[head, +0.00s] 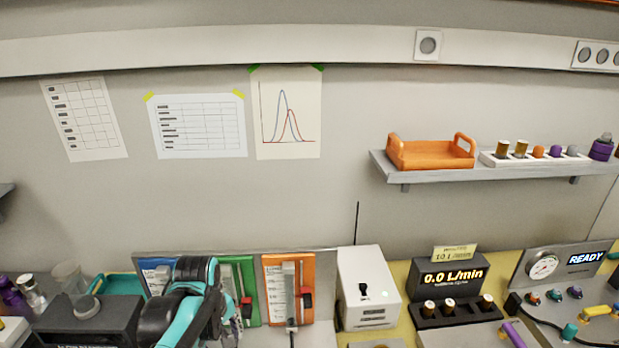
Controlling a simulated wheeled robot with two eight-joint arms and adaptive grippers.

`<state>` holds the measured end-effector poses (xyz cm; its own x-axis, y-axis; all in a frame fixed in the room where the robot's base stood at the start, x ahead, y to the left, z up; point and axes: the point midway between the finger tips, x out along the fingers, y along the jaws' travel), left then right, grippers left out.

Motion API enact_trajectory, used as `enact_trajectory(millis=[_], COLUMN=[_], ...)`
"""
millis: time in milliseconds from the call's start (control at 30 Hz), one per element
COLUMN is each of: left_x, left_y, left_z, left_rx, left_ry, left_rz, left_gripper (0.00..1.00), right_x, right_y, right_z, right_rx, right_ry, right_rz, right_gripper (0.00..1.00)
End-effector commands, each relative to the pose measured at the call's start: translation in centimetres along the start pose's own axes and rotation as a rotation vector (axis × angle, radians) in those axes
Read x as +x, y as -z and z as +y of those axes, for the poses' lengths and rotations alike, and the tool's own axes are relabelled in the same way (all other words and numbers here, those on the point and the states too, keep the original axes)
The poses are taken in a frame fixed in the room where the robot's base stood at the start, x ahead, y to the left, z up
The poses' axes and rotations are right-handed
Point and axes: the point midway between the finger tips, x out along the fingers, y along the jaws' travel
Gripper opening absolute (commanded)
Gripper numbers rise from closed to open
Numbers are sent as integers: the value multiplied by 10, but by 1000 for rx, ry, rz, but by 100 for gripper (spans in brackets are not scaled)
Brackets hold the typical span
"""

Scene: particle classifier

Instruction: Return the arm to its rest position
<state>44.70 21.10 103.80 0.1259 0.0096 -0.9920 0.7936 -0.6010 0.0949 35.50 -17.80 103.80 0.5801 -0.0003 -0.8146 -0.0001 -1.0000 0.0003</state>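My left arm, teal and black, rises from the bottom edge left of the middle in the head view. It bends in front of the blue-backed and green-backed flow panels. The end of this arm, my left gripper (232,322), is low in front of the green panel (240,272). It is small and partly hidden by the arm, so I cannot tell if its fingers are open or shut, or if it holds anything. My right gripper is not in view.
An orange flow panel (290,264) and a white switch box (368,280) stand right of the arm. A display reading 0.0 L/min (452,276) has vials before it. A dark instrument (90,325) is at left. A shelf (440,174) holds an orange tray (431,155).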

Motion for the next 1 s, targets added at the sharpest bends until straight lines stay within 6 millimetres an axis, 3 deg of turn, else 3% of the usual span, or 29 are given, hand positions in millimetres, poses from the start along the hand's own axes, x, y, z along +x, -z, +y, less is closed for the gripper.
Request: enact_trajectory(millis=[200, 500, 1000], left_x=[-17, -13, -11], left_y=[-44, -77, -80], left_z=[-29, -51, -54], left_rx=[423, 839, 906], left_ry=[-147, -231, -237], left_rz=[177, 411, 453], left_gripper=[56, 56, 56], right_x=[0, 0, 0], right_y=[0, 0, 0], right_z=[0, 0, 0], right_rx=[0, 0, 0], right_ry=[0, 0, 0], right_rz=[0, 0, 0], right_gripper=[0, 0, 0])
